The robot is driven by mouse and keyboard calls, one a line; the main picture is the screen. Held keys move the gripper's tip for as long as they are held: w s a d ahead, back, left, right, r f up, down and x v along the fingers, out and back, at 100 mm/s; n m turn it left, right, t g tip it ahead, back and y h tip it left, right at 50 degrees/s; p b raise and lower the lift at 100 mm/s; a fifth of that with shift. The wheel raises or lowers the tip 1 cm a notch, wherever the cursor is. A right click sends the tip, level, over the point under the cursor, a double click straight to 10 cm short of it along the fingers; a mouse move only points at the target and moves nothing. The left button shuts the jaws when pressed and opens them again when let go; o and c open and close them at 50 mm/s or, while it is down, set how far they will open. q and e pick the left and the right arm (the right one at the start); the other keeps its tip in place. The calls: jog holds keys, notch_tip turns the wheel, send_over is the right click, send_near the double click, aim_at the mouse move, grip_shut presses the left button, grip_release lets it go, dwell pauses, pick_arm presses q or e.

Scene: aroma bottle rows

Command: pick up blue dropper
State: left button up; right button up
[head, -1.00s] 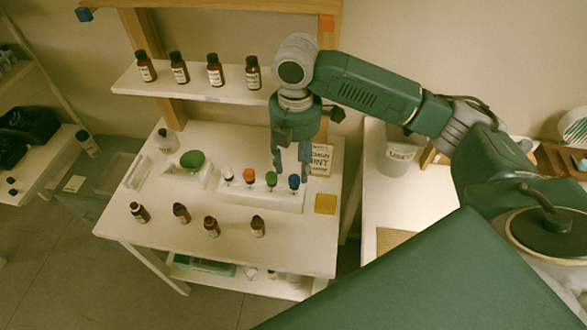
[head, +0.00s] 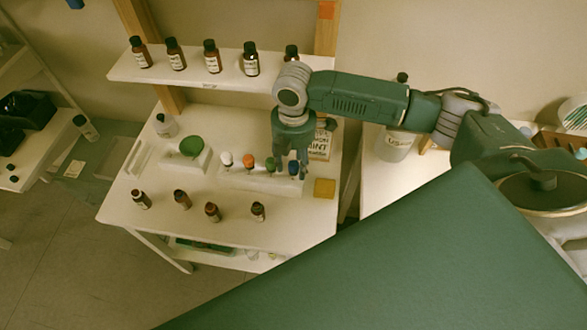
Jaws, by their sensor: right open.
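The blue dropper (head: 294,168) stands upright at the right end of a white holder (head: 235,182) on the white table. To its left in the same holder stand a green dropper (head: 270,164), an orange dropper (head: 248,161) and a white dropper (head: 227,159). My right gripper (head: 292,172) points down at the blue dropper, with its open fingers around or just in front of the dropper's top. I cannot tell whether the fingers touch it. My left gripper is not in view.
Several brown bottles (head: 213,212) stand along the table's front. More bottles (head: 212,57) stand on the shelf above. A green bowl (head: 192,147) is at the left, a yellow block (head: 325,188) right of the holder, and a sign (head: 321,145) behind it.

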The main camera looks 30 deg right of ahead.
jog(key=shift+f, duration=0.45)
jog(key=shift+c, duration=0.3)
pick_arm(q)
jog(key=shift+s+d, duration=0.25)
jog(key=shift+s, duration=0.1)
pick_arm(e)
jog(key=c, duration=0.7)
jog(key=shift+r, duration=0.55)
pick_arm(q)
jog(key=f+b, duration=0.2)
jog(key=b, duration=0.1)
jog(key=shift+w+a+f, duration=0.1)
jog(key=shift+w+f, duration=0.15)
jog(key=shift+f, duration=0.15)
pick_arm(e)
notch_tip(320, 180, up, 19)
jog(key=shift+a, duration=0.1)
